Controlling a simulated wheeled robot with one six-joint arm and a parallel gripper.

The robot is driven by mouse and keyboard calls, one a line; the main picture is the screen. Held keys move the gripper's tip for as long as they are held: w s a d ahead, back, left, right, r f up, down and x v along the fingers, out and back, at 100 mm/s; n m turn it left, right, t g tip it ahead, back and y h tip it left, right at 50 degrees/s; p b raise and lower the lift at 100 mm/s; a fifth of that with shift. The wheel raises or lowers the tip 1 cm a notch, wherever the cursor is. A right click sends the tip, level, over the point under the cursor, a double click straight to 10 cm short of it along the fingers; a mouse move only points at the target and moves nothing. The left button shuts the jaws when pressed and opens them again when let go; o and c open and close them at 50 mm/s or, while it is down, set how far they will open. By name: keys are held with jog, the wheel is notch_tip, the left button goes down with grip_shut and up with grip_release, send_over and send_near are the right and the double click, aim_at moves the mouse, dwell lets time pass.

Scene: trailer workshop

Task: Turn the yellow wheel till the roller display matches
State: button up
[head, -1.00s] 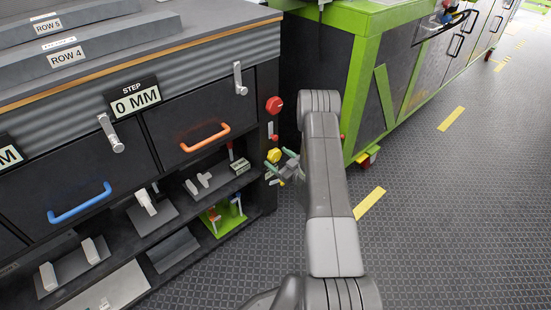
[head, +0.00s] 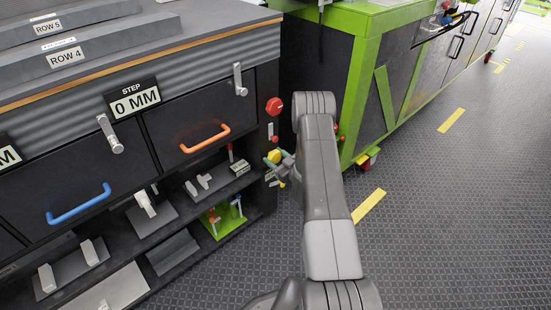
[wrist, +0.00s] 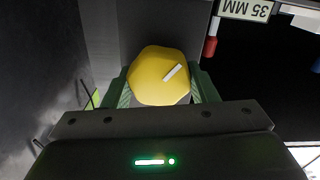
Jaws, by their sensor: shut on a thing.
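The yellow wheel (wrist: 158,76) is a faceted knob with a short white mark on its face, tilted toward the upper right in the wrist view. It also shows small at the cabinet's right end in the head view (head: 273,156). My gripper (wrist: 162,90) is shut on it, with one green finger on each side. In the head view my gripper (head: 277,166) is small and partly hidden. A display (head: 134,102) above the drawers reads STEP 0 MM. A white plate (wrist: 246,9) at the wrist view's upper right reads 35 MM, upside down.
A red knob (head: 274,106) sits above the wheel on the cabinet edge. Drawers with an orange handle (head: 205,138) and a blue handle (head: 79,204) are to the left. A green-framed cabinet (head: 385,95) stands close behind my arm. Floor at right is clear.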

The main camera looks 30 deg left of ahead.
jog(key=shift+f, duration=0.1)
jog(key=m+b, duration=0.2)
jog(key=m, duration=0.1)
jog(key=shift+f+m, duration=0.1)
jog(key=shift+m, duration=0.3)
jog(key=m+b, duration=0.2)
jog(key=m, duration=0.2)
jog(key=shift+w+m, duration=0.1)
jog(key=shift+m, duration=0.2)
jog(key=m+b, duration=0.1)
jog(key=m, duration=0.3)
jog(key=shift+m, duration=0.3)
jog(key=m, duration=0.4)
jog(key=shift+d+m, duration=0.1)
jog(key=shift+m, duration=0.2)
jog(key=o, duration=1)
